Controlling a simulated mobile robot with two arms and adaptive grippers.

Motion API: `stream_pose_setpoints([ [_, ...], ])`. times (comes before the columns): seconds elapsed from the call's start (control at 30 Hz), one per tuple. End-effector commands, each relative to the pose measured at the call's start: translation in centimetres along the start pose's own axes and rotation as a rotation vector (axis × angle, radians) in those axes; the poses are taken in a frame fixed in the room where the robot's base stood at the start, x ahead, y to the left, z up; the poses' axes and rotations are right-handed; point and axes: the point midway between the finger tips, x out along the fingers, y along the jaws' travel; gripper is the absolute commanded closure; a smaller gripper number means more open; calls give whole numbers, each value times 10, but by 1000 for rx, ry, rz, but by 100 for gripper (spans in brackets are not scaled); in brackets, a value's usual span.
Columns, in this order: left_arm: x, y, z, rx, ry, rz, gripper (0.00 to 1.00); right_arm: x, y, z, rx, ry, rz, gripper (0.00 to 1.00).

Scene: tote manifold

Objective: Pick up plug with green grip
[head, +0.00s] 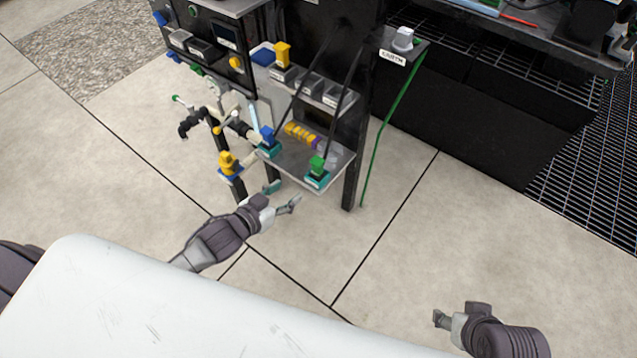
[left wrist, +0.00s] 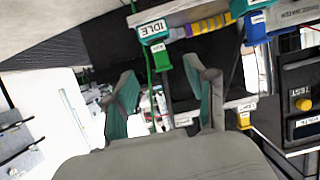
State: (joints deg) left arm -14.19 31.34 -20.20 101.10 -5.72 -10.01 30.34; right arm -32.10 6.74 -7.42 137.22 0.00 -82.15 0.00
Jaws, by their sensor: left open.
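The plug with the green grip (head: 317,165) stands upright in a teal holder (head: 318,179) at the front right corner of a small grey shelf. In the left wrist view the green grip (left wrist: 162,59) shows beside the teal holder (left wrist: 153,31) labelled IDLE. My left gripper (head: 283,196) is open and empty, in front of the shelf and left of the plug in the head view. In the left wrist view the plug shows between and beyond the fingers of the left gripper (left wrist: 161,75). My right gripper (head: 440,318) is at the lower right, far from the shelf; its jaw opening is unclear.
A blue-grip plug (head: 267,137) stands in another teal holder left of the green one. A yellow valve (head: 229,163) and pipes stand at left. A green cable (head: 386,128) hangs at right. Floor in front is clear.

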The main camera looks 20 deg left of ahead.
Motion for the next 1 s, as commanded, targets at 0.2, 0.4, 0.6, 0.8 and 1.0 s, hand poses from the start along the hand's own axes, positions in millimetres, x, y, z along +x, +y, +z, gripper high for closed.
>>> stream_pose_setpoints([
  [0.2, 8, 8, -14, 0, 44, 27, 44, -13, -1, -10, -1, 63, -1, 45],
  [0.4, 37, 9, -15, -1, 44, 26, 44, -10, -6, -50, -7, 257, -11, 45],
  [0.6, 66, 9, -16, 0, 43, 26, 44, -17, -12, -93, -12, 472, -23, 45],
  [0.8, 83, 10, -17, 0, 42, 26, 44, -27, -16, -119, -13, 613, -31, 45],
  [1.0, 90, 9, -17, 0, 41, 25, 44, -32, -18, -130, -14, 682, -36, 45],
])
